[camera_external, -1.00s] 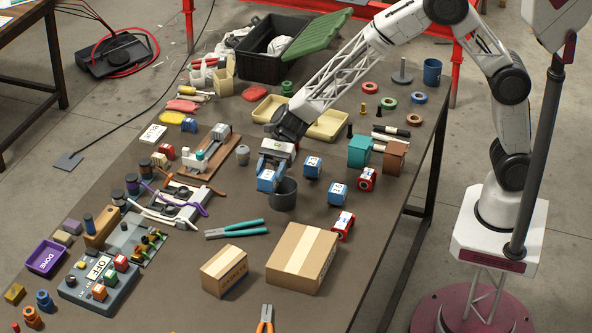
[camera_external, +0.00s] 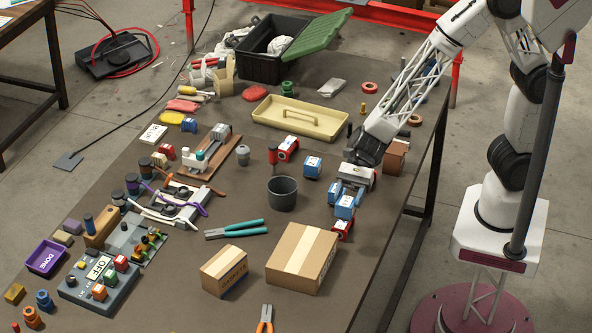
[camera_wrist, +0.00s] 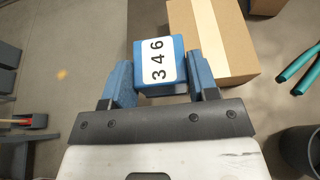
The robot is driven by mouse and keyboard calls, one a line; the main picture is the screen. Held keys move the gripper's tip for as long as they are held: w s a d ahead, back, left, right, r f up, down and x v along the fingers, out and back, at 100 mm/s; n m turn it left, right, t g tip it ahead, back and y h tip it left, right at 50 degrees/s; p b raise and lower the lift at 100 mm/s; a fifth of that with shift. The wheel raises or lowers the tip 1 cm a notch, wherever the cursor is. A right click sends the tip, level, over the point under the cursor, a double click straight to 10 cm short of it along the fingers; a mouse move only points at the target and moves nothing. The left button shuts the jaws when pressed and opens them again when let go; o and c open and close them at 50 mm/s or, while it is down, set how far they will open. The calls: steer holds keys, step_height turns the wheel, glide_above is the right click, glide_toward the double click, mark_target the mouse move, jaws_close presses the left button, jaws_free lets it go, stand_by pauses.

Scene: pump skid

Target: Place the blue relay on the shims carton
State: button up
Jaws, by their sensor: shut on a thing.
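My gripper (camera_external: 347,198) is shut on a blue relay (camera_external: 345,208), with its blue fingers on either side of it. In the wrist view the relay (camera_wrist: 158,66) has a white label reading 346. It is held above the right part of the table. A large tan carton (camera_external: 302,258) with a pale tape strip stands in front and to the left of my gripper. It also shows beyond the relay in the wrist view (camera_wrist: 212,42). A smaller carton (camera_external: 224,271) stands to its left. I cannot read which is the shims carton. Another blue relay (camera_external: 312,167) stands farther back.
A red relay (camera_external: 342,228) stands just below my gripper, close to the large carton. A dark cup (camera_external: 283,194) and teal-handled pliers (camera_external: 237,230) are to the left. A yellow tray (camera_external: 300,119) lies farther back. The top of the large carton is clear.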

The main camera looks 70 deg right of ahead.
steer(key=shift+s+d+f, duration=0.1)
steer(key=shift+s, duration=0.6)
steer(key=shift+s+d+f, duration=0.1)
steer(key=shift+s, duration=0.55)
steer(key=shift+w+a, duration=0.1)
glide_above(305, 245)
steer(key=shift+f, duration=0.7)
steer(key=shift+f, duration=0.1)
steer(key=shift+f, duration=1.65)
steer(key=shift+f, duration=0.1)
steer(key=o, duration=1)
